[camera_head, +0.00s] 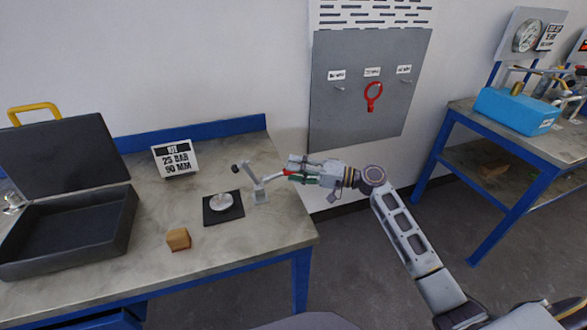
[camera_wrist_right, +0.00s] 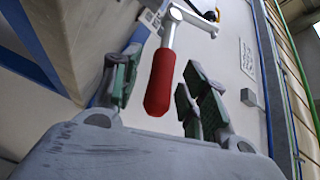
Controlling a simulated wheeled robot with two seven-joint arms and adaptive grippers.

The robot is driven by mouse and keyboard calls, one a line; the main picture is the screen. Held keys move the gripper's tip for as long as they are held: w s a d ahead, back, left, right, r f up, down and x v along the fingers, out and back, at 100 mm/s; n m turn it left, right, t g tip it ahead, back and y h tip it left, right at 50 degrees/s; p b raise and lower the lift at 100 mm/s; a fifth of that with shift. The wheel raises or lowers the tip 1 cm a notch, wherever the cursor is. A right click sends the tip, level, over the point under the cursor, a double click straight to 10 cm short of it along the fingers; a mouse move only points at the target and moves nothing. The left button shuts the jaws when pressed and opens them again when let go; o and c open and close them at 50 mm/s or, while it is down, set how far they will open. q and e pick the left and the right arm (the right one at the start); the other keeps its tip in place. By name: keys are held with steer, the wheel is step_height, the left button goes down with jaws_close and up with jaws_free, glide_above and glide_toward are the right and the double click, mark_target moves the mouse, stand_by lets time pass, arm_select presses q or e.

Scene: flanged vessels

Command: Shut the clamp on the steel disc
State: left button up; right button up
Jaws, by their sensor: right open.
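The steel disc (camera_head: 222,202) lies on a black square mat (camera_head: 209,217) on the workbench. The toggle clamp (camera_head: 260,191) stands at the right edge of the mat, with its dark-tipped arm raised up and to the left of its base, clear of the disc. Its red handle (camera_head: 287,173) points right toward my right gripper (camera_head: 292,172). In the right wrist view the red handle (camera_wrist_right: 160,82) lies between the open green-padded fingers (camera_wrist_right: 155,88), with a gap showing on both sides. My left gripper is not in view.
An open black case (camera_head: 125,225) stands at the left of the bench. A wooden block (camera_head: 178,239) lies in front of the mat, and a sign (camera_head: 175,158) stands behind it. A grey board (camera_head: 370,115) hangs on the wall. A second bench (camera_head: 540,146) stands at right.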

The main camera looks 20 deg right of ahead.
steer(key=shift+w+a, duration=0.25)
steer(key=shift+a, duration=0.2)
jaws_close()
